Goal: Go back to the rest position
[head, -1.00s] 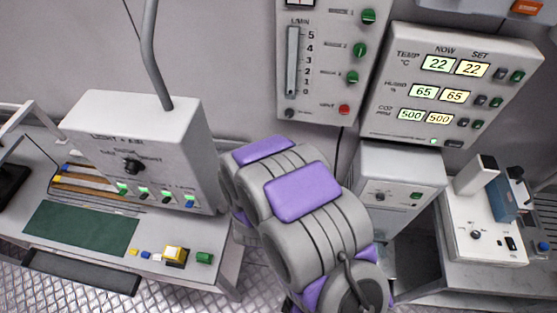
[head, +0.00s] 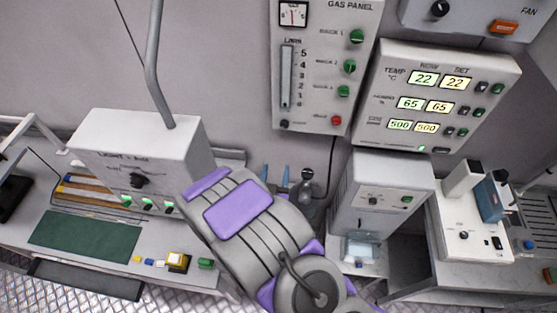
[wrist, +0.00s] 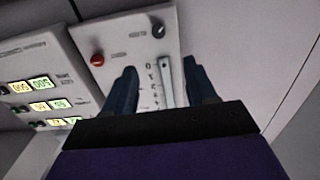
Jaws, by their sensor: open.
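My gripper (wrist: 160,68) shows in the wrist view with its two dark blue fingers apart and nothing between them. The gas panel (wrist: 141,62) fills the background behind the fingers, seen upside down. In the head view my folded grey and purple arm covers the lower middle, and I cannot make out the gripper there for certain. The same gas panel (head: 318,75) hangs on the wall above the arm.
A light and air box (head: 140,150) and a green mat (head: 85,235) are on the left bench. The climate panel (head: 437,95) hangs at the right. A white cabinet (head: 385,195) and a white instrument (head: 468,225) stand below it. Bare wall lies left of the gas panel.

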